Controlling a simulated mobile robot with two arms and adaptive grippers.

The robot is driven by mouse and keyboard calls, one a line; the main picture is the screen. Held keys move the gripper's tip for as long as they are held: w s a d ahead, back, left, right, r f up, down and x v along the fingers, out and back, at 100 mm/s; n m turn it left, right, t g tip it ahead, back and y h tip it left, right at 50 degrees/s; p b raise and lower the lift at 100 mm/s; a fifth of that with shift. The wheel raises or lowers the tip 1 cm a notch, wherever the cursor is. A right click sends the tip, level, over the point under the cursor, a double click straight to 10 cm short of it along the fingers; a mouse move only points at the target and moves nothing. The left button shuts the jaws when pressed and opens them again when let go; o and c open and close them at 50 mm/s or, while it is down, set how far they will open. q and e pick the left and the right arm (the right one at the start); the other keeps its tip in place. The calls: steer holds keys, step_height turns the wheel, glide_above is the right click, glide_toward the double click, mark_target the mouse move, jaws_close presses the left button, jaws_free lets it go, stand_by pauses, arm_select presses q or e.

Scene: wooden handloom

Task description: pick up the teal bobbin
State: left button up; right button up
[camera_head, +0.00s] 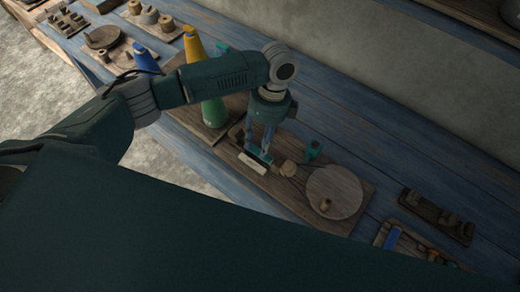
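My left gripper (262,147) points down over a wooden board (225,152) on the blue bench, its two fingers close together. A small teal piece (261,156), which may be the teal bobbin, shows at its fingertips, beside a cream bar (252,164). The fingers partly cover it, and I cannot tell if they grip it. Another small teal piece (313,151) stands on the board to the right, apart from the gripper. My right gripper is not in view.
A round wooden disc (334,192) with a peg lies right of the gripper. A dark wooden rack (437,217) is at the right. The bench behind the board is clear.

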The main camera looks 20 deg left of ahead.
arm_select(q)
steer(key=shift+x, duration=1.1)
steer(key=c, duration=0.7)
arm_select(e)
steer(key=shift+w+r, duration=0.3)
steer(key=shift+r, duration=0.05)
arm_select(q)
steer(key=shift+r, duration=0.1)
